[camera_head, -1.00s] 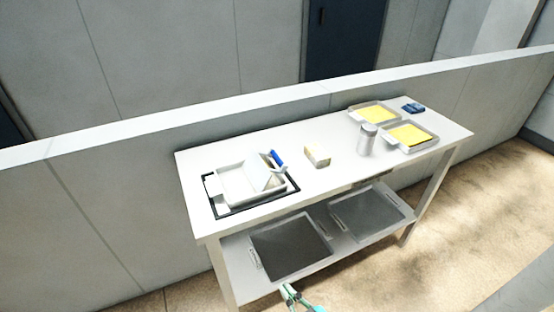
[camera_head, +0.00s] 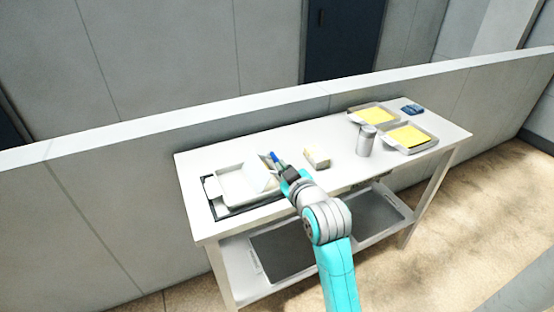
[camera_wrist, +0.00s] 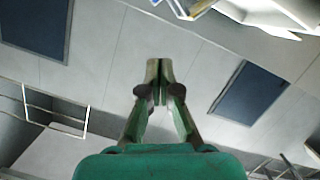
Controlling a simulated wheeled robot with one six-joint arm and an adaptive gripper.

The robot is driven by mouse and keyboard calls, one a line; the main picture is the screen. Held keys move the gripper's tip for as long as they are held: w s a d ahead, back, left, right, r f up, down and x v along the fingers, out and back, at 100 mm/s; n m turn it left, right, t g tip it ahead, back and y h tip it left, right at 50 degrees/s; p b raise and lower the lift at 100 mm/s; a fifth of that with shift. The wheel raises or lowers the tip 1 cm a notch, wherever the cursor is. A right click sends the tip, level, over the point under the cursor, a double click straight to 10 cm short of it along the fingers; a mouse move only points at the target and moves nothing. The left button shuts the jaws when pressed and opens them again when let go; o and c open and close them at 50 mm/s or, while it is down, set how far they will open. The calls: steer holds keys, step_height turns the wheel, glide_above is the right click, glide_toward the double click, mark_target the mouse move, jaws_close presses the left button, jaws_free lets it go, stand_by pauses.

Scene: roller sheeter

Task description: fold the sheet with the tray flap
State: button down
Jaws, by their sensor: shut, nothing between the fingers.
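The white tray (camera_head: 228,187) sits in a dark frame at the left of the table. Its white flap (camera_head: 263,180) stands tilted up at the tray's right side, with a blue handle (camera_head: 273,156) at its upper edge. I cannot make out a separate sheet in this tray. My gripper (camera_head: 284,166) is beside the flap and handle on their right; I cannot tell whether it touches them. In the wrist view my gripper (camera_wrist: 159,64) is shut and empty, and a blue-edged white piece (camera_wrist: 180,8) shows at the top.
A small beige block (camera_head: 318,158) and a grey canister (camera_head: 365,141) stand right of the tray. Two trays with yellow contents, one at the front (camera_head: 433,143), and a blue item (camera_head: 413,109) lie farther right. A low wall (camera_head: 120,195) runs behind the table.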

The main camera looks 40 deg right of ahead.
glide_above(277, 158)
steer(key=s+a, duration=0.1)
steer(key=a, duration=0.2)
steer(key=f, duration=0.2)
steer(key=shift+s+d+f, duration=0.25)
steer(key=shift+f, duration=0.4)
steer(key=shift+s+d+f, duration=0.2)
steer(key=shift+d+f, duration=0.05)
steer(key=shift+f, duration=0.35)
steer(key=shift+d+f, duration=0.15)
steer(key=shift+f, duration=0.2)
steer(key=shift+s+d+f+m, duration=0.2)
steer(key=shift+d+f+m, duration=0.3)
steer(key=shift+f+m, duration=0.1)
